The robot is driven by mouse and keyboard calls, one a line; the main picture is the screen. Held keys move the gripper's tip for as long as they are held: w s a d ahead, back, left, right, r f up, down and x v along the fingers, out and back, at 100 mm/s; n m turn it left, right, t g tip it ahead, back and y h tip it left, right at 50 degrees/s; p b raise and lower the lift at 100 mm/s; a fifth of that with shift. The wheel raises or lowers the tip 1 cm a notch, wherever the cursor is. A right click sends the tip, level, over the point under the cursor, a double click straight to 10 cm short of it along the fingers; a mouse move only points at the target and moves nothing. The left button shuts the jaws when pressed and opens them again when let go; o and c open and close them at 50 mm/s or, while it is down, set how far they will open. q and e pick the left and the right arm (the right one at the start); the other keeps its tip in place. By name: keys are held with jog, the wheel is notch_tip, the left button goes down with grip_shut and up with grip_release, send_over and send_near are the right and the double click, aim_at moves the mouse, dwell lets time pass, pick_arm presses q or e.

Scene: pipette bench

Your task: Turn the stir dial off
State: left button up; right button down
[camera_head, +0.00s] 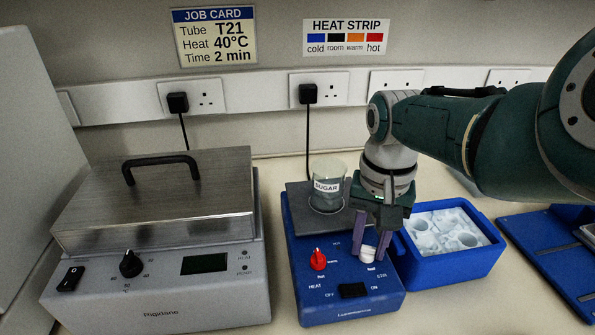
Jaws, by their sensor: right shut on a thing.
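The blue stirrer hotplate (335,295) stands at the middle of the bench. Its white stir dial (367,254) is on the right of the front panel, above a STIR label. My right gripper (368,250) points down over the panel, with its purple fingers shut on the stir dial. The fingers and gripper body hide part of the dial and its markings, so its setting cannot be read. A red heat dial (318,259) is on the left of the panel, and a black switch (353,290) is below. My left gripper is not in view.
A grey lidded water bath (155,235) is on the left. A blue ice box (449,238) stands close on the right, with a blue rack (560,255) beyond it.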

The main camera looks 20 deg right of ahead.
jog(key=n, duration=0.5)
jog(key=shift+n, duration=0.3)
jog(key=n, duration=0.6)
jog(key=shift+p, duration=0.3)
jog(key=n, duration=0.5)
jog(key=shift+n, duration=0.3)
jog(key=n, duration=0.5)
jog(key=shift+n, duration=0.4)
jog(key=c, duration=0.6)
grip_release()
